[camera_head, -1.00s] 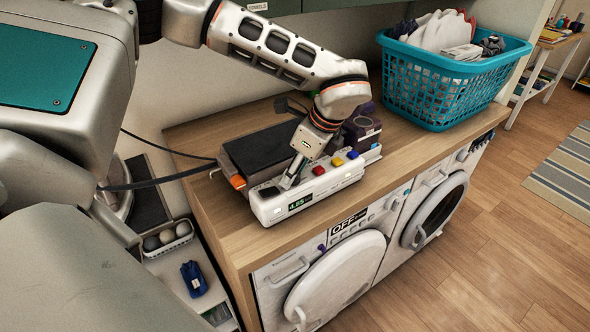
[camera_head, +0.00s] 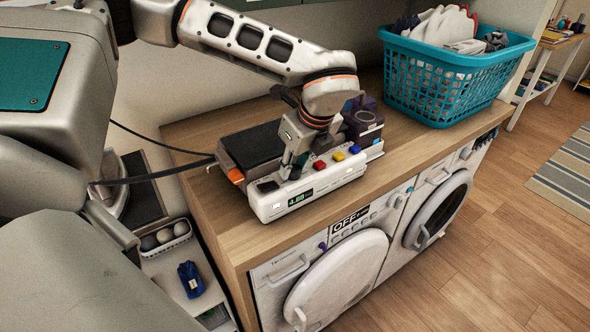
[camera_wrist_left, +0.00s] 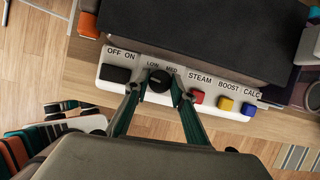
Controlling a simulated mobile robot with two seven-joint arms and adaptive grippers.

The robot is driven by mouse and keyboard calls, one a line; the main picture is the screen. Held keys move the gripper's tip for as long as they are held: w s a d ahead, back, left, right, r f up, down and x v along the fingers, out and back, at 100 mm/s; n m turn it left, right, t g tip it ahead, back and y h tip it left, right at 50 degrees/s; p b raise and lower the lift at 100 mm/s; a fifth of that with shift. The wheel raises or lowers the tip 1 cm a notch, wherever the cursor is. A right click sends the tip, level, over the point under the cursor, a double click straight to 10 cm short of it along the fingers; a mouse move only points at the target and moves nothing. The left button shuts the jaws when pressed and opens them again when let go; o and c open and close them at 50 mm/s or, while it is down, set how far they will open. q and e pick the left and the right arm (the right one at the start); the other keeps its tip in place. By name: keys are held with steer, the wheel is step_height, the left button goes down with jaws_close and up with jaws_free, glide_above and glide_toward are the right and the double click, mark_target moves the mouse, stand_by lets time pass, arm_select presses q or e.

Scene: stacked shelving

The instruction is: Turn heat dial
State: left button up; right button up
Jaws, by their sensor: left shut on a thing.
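The heat dial (camera_wrist_left: 159,81) is a round black knob on the white front panel of a steam-iron station (camera_head: 310,193), between the words LOW and MED in the left wrist view. My left gripper (camera_wrist_left: 157,90) is shut on the dial, one finger on each side of it. In the head view the left gripper (camera_head: 290,168) reaches down onto the panel and hides the dial. The panel's small green display (camera_head: 300,198) is lit. My right gripper is not in view.
Red, yellow and blue buttons (camera_head: 338,156) sit right of the dial; a black OFF/ON switch (camera_wrist_left: 116,74) sits left. A teal laundry basket (camera_head: 450,80) stands at the counter's back right. The wooden counter (camera_head: 225,225) is clear in front.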

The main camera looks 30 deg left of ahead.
arm_select(q)
steer(key=m+t+h+b, duration=0.1)
steer(key=m, duration=0.3)
steer(key=shift+s+a+f+m+b, duration=0.1)
steer(key=shift+m+b, duration=0.3)
steer(key=m, duration=0.2)
steer(key=m+t+h+b, duration=0.1)
steer(key=m, duration=0.1)
steer(key=shift+a+m+h, duration=0.1)
steer(key=shift+m+h, duration=0.2)
steer(key=shift+m+t, duration=0.3)
steer(key=shift+m, duration=0.3)
steer(key=shift+h, duration=0.3)
steer(key=o, duration=1.1)
steer(key=shift+r, duration=0.2)
